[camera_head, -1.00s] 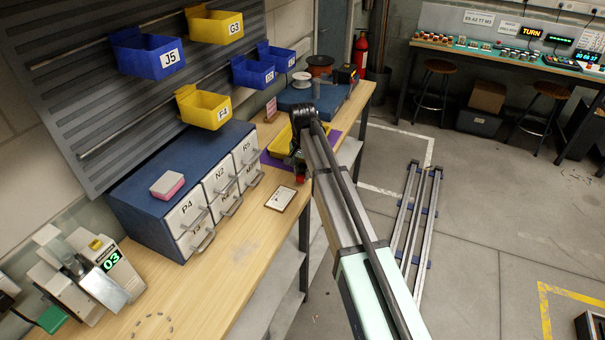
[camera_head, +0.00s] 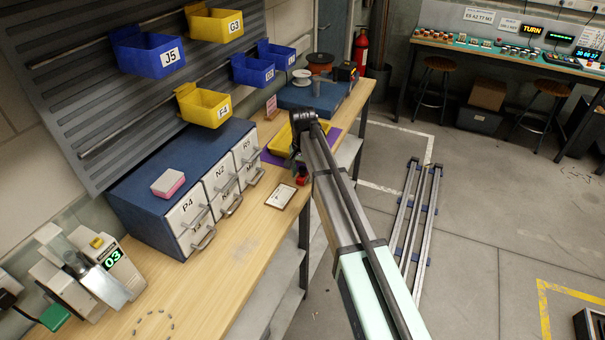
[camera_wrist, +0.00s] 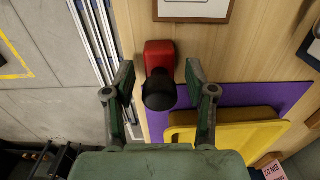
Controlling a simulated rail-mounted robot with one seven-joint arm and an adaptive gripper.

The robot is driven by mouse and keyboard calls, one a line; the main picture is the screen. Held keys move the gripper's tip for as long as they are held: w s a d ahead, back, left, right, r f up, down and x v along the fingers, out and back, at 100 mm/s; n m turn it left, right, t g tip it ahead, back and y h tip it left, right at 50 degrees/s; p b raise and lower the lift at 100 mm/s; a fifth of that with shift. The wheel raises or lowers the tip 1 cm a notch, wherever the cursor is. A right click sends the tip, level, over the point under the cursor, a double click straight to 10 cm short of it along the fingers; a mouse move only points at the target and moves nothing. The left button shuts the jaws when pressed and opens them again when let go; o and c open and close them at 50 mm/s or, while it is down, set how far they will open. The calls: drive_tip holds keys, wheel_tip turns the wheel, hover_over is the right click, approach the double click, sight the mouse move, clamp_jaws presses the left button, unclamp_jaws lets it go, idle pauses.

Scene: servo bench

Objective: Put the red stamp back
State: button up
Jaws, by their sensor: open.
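The red stamp (camera_wrist: 160,55) has a red block body and a round black knob. It stands on the wooden bench near the front edge. In the head view the stamp (camera_head: 303,179) shows small and red beside my arm. My gripper (camera_wrist: 158,80) is open, with one finger on each side of the stamp's black knob in the wrist view and gaps on both sides. In the head view my gripper (camera_head: 296,160) is mostly hidden behind the arm.
A yellow tray (camera_wrist: 240,135) lies on a purple mat (camera_wrist: 285,97) close to the stamp. A framed card (camera_head: 281,196) lies near it on the bench (camera_head: 240,225). A drawer cabinet (camera_head: 150,197) with a pink-and-white block (camera_head: 168,183) stands behind. The bench edge is close.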

sight(303, 168)
wheel_tip(303, 168, up, 12)
drive_tip(key=b, duration=0.3)
idle(0.6)
